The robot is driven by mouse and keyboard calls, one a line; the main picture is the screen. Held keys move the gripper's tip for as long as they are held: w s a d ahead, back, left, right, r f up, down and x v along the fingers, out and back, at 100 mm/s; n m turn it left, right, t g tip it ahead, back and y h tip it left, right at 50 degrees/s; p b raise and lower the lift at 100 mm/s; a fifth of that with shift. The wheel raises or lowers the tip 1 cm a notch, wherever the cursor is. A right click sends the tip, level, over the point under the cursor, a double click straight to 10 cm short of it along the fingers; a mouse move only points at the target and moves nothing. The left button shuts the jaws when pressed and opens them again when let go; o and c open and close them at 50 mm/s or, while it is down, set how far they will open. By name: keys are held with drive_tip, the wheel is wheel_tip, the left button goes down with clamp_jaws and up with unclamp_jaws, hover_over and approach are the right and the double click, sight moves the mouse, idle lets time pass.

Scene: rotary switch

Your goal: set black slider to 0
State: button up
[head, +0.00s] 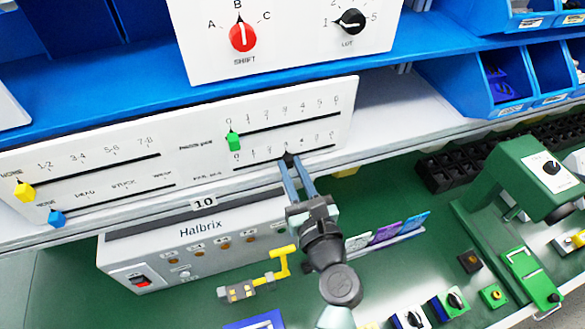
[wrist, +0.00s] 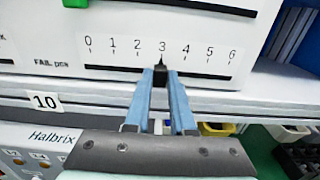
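The black slider (wrist: 160,75) sits at 3 on its horizontal track, whose scale runs from 0 at the left to 6 at the right in the wrist view. Its pointer is just under the 3. My gripper (wrist: 161,77) has its two blue fingers on either side of the slider, and the slider fills the gap between the tips, so it looks shut on it. In the head view my gripper (head: 291,163) reaches up to the slider panel (head: 345,112) from below, and the fingertips partly hide the slider.
A green slider (head: 234,142) sits on the track above. Yellow (head: 24,191) and blue (head: 57,218) sliders are at the panel's left. A grey Halbrix box (head: 185,245) stands below the panel, beside a yellow-handled tool (head: 281,262). The track left of the black slider is clear.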

clamp_jaws()
idle(0.9)
drive_tip(key=s+a+p, duration=0.1)
drive_tip(key=a, duration=0.2)
drive_tip(key=s+a, duration=0.1)
drive_tip(key=a, duration=0.2)
drive_tip(key=s+a+p, duration=0.1)
drive_tip(key=a, duration=0.2)
drive_tip(key=shift+a+p, duration=0.2)
drive_tip(key=shift+p, duration=0.15)
drive_tip(key=o, duration=0.6)
unclamp_jaws()
drive_tip(key=shift+o, duration=0.2)
